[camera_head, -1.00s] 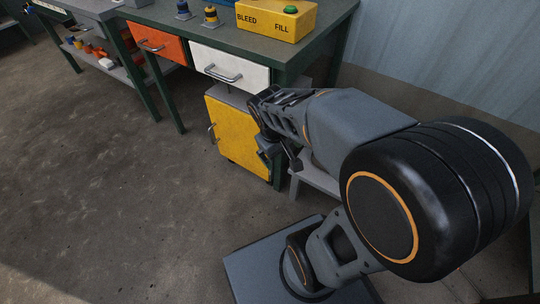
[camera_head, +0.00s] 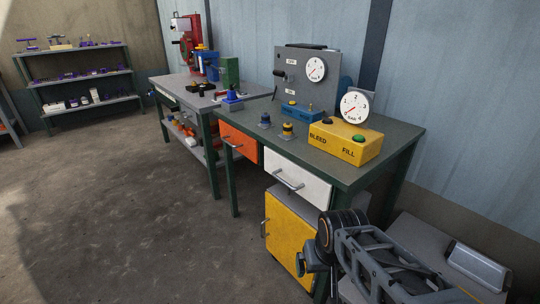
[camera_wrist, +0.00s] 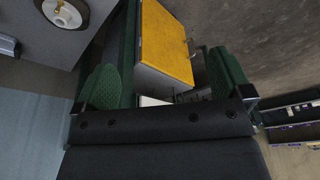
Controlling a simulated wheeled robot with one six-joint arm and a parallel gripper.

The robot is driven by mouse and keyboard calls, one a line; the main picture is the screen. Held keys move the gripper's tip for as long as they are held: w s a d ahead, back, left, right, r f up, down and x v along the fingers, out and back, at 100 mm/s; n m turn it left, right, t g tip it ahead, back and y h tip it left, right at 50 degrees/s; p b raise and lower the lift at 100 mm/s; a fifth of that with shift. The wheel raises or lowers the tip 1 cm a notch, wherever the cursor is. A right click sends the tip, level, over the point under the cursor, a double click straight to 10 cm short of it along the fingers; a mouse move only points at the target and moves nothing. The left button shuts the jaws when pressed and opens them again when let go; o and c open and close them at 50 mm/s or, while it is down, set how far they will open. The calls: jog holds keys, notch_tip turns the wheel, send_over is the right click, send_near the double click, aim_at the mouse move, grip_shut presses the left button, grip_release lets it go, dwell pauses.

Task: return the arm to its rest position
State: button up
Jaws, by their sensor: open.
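My gripper shows in the wrist view (camera_wrist: 165,84), with its two green-padded fingers spread wide and nothing between them. In the head view my arm is folded low at the right front, beside the workbench's near end. The fingertips cannot be clearly made out there. The yellow cabinet door (camera_head: 290,235) under the bench is just left of my arm, and it also shows sideways in the wrist view (camera_wrist: 167,45), beyond the fingers. I cannot tell how far my gripper is from the bench leg.
The green workbench (camera_head: 398,137) carries a yellow BLEED/FILL box (camera_head: 345,146), a gauge (camera_head: 355,107) and a grey panel (camera_head: 293,68). A white drawer (camera_head: 297,178) and orange drawer (camera_head: 238,143) face the front. A shelf (camera_head: 82,77) stands far left. The floor (camera_head: 130,220) at left is clear.

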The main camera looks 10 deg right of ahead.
jog(key=w+r+p+v, duration=0.1)
jog(key=w+p+v, duration=0.2)
jog(key=p+v, duration=1)
jog(key=w+p+v, duration=0.4)
jog(key=p+v, duration=0.9)
jog(key=v, duration=0.3)
jog(key=shift+s+a+r+n+t, duration=0.3)
jog(key=shift+s+r+t, duration=0.15)
jog(key=shift+r, duration=0.15)
jog(key=shift+c, duration=0.2)
